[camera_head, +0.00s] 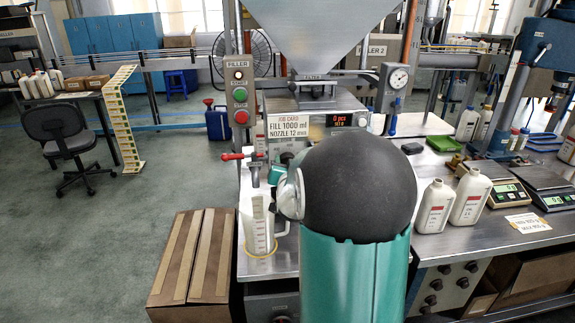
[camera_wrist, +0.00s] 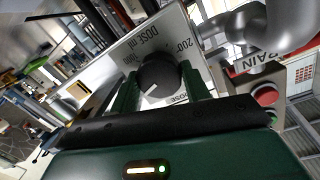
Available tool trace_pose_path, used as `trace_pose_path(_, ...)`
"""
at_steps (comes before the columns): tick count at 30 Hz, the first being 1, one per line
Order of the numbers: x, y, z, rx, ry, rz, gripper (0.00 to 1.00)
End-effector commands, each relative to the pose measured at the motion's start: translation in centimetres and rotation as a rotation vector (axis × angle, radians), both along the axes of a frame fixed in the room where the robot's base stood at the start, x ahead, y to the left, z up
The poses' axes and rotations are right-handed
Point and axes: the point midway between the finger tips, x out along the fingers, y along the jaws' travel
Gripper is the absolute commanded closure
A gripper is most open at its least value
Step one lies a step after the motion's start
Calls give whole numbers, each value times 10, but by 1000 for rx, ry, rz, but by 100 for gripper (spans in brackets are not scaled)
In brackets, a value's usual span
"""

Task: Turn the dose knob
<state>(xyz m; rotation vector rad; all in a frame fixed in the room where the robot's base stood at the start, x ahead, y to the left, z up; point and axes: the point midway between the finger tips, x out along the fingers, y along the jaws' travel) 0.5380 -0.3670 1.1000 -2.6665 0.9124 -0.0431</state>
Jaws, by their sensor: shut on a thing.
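The dose knob (camera_wrist: 158,72) is a dark round knob with a white pointer mark on a pale dial plate (camera_wrist: 120,62). The plate is lettered "DOSE ml", with "200" on its right. The white mark points to the lower left in the tilted wrist view. My gripper (camera_wrist: 160,84) has its two green fingers on either side of the knob and is shut on it. The filler (camera_head: 320,95) stands behind the arm, with a job card (camera_head: 290,126) reading "FILL 1000 ml, NOZZLE 12 mm".
A clear jug (camera_head: 258,228) stands on the bench below a red-handled valve (camera_head: 240,156), left of my arm. White bottles (camera_head: 436,207) and scales (camera_head: 497,200) stand to the right. A "DRAIN" tag (camera_wrist: 258,62) and pipe (camera_wrist: 265,30) are close right of the knob.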

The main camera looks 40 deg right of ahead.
Motion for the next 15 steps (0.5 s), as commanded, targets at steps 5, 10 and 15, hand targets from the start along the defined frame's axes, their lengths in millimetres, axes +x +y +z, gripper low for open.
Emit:
trace_pose_path(5,0,0,2,31,-26,0,76)
trace_pose_path(10,0,0,2,39,-33,0,76)
trace_pose_path(15,0,0,2,39,-33,0,76)
